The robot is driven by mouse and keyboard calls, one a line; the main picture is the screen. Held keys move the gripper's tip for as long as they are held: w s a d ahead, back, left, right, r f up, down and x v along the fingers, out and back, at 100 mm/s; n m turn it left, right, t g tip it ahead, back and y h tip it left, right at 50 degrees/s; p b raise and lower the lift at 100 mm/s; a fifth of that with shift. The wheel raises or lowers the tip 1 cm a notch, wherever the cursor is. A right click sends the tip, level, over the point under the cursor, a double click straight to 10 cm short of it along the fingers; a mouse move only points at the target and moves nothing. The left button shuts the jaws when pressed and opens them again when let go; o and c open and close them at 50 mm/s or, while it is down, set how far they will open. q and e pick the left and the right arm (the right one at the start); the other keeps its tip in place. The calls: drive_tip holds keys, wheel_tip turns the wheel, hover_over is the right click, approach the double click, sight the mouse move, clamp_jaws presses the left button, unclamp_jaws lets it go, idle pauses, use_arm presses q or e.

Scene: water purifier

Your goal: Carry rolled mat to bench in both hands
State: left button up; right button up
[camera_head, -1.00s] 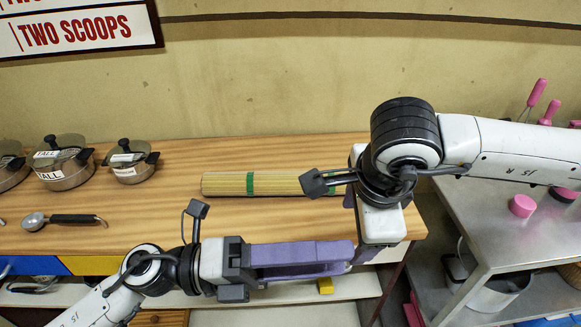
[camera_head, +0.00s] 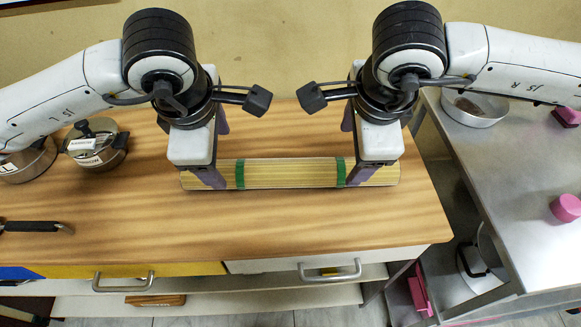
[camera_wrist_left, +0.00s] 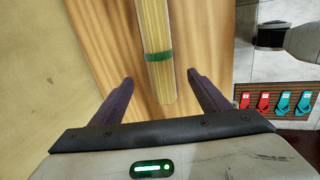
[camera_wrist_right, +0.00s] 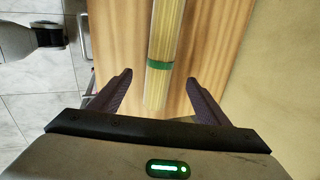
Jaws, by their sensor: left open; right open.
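The rolled mat (camera_head: 290,174) is a straw-coloured roll with two green bands, lying left to right on the wooden bench top (camera_head: 300,220). My left gripper (camera_head: 215,155) is over its left end, pointing down, with a finger on the near side. My right gripper (camera_head: 355,155) is over its right end in the same way. In the left wrist view the mat (camera_wrist_left: 155,40) runs between the open fingers. In the right wrist view the mat (camera_wrist_right: 163,40) also lies between the open fingers, with gaps on both sides. Both grippers are empty.
A lidded metal pot (camera_head: 95,148) stands left of my left gripper. A dark handle (camera_head: 35,227) lies at the far left. A metal table (camera_head: 500,180) with pink items stands to the right. Drawers with handles are below the bench front. The bench top before the mat is clear.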

sight(229, 169)
use_arm(q)
drive_tip(key=x, duration=1)
drive_tip(key=shift+w+f, duration=0.1)
drive_tip(key=shift+f, duration=0.15)
use_arm(e)
drive_tip(key=x, duration=1)
drive_tip(key=shift+w+f, duration=0.1)
drive_tip(key=shift+f, duration=0.1)
use_arm(q)
drive_tip(key=c, duration=1.5)
use_arm(e)
drive_tip(key=c, duration=1.5)
use_arm(q)
drive_tip(key=shift+r, duration=0.1)
